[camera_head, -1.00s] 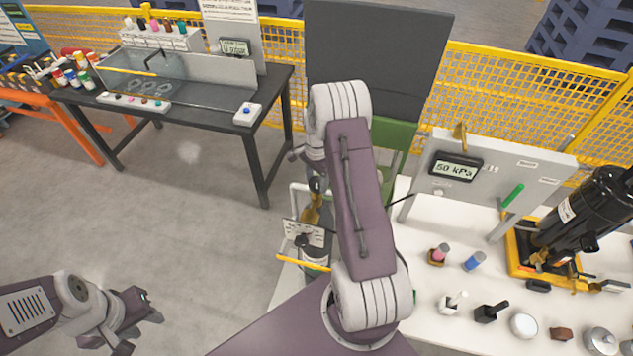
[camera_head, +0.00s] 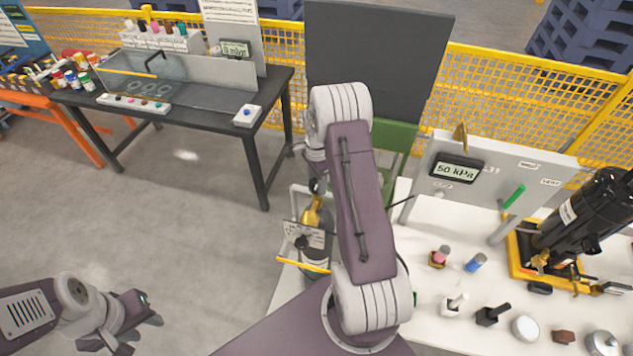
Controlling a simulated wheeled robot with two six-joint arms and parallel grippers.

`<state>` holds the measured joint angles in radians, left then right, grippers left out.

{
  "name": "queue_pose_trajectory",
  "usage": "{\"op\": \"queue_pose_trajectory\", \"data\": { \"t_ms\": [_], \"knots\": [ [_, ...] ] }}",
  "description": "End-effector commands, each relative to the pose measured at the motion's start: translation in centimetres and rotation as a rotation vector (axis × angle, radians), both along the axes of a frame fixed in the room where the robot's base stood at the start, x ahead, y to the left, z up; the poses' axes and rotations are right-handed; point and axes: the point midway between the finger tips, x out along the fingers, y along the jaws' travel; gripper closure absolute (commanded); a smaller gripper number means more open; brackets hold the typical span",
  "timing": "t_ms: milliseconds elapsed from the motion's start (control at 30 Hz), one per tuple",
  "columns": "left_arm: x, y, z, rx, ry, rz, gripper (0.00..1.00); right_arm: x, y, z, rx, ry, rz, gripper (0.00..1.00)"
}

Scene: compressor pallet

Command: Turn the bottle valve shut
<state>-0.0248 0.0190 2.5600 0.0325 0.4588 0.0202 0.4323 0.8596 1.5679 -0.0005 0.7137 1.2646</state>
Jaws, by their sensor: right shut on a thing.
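A grey gas bottle (camera_head: 318,266) stands in a light frame with a yellow bar, left of the white table. A brass fitting (camera_head: 311,214) tops it, with a small dark part and a white label in front. My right arm reaches over from the bottom middle and hides part of the bottle. My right gripper (camera_head: 316,187) points down at the top of the brass fitting and is shut on the bottle valve; its fingertips are mostly hidden. My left gripper (camera_head: 140,329) is at the lower left, fingers apart and empty, far from the bottle.
The white table (camera_head: 425,275) holds a panel with a gauge (camera_head: 456,169) reading 50 kPa, several small parts, and a black compressor (camera_head: 590,215) on a yellow base. A dark bench (camera_head: 195,110) stands at the back left. The grey floor between is clear.

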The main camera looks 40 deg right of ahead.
Motion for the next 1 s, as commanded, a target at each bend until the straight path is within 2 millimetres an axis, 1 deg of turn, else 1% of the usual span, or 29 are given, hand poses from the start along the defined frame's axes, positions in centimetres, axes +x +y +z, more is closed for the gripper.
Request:
{"op": "queue_pose_trajectory", "data": {
  "t_ms": [67, 100, 133, 167, 433, 533, 633, 800, 900, 1000],
  "knots": [
    [0.0, 0.0, 0.0, 0.0, 0.0, 0.0, 0.64, 0.0, -0.1, 0.0, -0.001, -0.001, -0.003, 0.91],
    [0.0, 0.0, 0.0, 0.0, 0.0, 0.0, 0.64, 0.0, -0.1, 0.0, -0.001, -0.001, -0.003, 0.43],
    [0.0, 0.0, 0.0, 0.0, 0.0, 0.0, 0.64, 0.0, -0.1, 0.0, -0.001, -0.001, -0.003, 0.34],
    [0.0, 0.0, 0.0, 0.0, 0.0, 0.0, 0.64, 0.0, -0.1, 0.0, -0.001, -0.001, -0.003, 0.29],
    [0.0, 0.0, 0.0, 0.0, 0.0, 0.0, 0.64, 0.0, 0.0, 0.0, 0.0, 0.0, -0.001, 0.29],
    [0.0, 0.0, -0.4, 0.0, 0.0, 0.0, 0.64, 0.1, -0.1, 0.6, 0.0, -0.002, -0.001, 0.29],
    [0.0, 0.0, -1.3, 0.0, 0.0, 0.0, 0.64, 0.1, -0.1, 2.5, -0.003, -0.006, -0.001, 0.29],
    [0.0, 0.0, -2.3, 0.0, 0.0, 0.0, 0.64, 0.1, -0.2, 6.3, -0.002, -0.005, -0.002, 0.29],
    [0.0, 0.0, -2.6, 0.0, 0.0, 0.0, 0.64, 0.0, -0.2, 7.9, 0.0, -0.003, -0.002, 0.29],
    [0.0, 0.0, -2.6, 0.0, 0.0, 0.0, 0.64, 0.0, -0.2, 8.8, 0.001, -0.002, -0.002, 0.29]
  ]
}}
